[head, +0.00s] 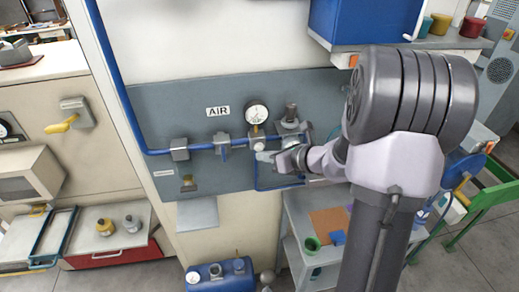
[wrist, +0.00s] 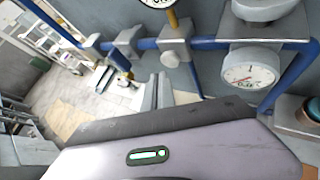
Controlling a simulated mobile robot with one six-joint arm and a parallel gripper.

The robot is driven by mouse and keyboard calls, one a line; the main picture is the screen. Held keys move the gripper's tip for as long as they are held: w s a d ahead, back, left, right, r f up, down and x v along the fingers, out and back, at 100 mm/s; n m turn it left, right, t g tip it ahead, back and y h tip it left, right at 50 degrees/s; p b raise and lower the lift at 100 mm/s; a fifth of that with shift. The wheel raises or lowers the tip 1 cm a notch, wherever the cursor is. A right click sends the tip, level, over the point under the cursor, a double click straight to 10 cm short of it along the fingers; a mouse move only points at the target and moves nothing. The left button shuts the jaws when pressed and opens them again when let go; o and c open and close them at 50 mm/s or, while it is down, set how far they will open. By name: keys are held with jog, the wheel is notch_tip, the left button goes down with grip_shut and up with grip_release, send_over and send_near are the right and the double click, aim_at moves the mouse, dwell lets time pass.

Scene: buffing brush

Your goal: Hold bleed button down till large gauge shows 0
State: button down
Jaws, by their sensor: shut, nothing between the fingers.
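My gripper (head: 264,156) is shut and empty just under the button. In the wrist view my fingers (wrist: 157,92) appear just below it; contact cannot be told.
A smaller gauge (wrist: 250,75) hangs under the regulator (head: 291,124) to the right. A blue-handled valve (head: 222,144) is on the pipe to the left. A grey cart (head: 296,222) stands below right, and a blue tank (head: 219,275) is on the floor.

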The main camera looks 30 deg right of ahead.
jog(key=s, duration=0.2)
jog(key=s+a+b, duration=0.1)
jog(key=s, duration=0.1)
jog(key=shift+s+a, duration=0.2)
jog(key=shift+s, duration=0.2)
dwell(0.4)
jog(key=s+a+f+n+g+y+b, duration=0.1)
jog(key=s+a+f+n+g+b, duration=0.2)
jog(key=s+a+n+b, duration=0.45)
jog(key=s+a+f+n+g+y+b, duration=0.1)
jog(key=s+a+f+n+g+b, duration=0.3)
jog(key=a+n, duration=0.65)
jog(key=s+f+n+t+h+b, duration=0.1)
jog(key=s+n+h+b, duration=0.3)
jog(key=s+n+b, duration=0.4)
jog(key=s+f+n, duration=0.1)
jog(key=n, duration=0.3)
jog(key=shift+s+f+h, duration=0.2)
jog(key=shift+f+h, duration=0.05)
jog(key=shift+h, duration=0.05)
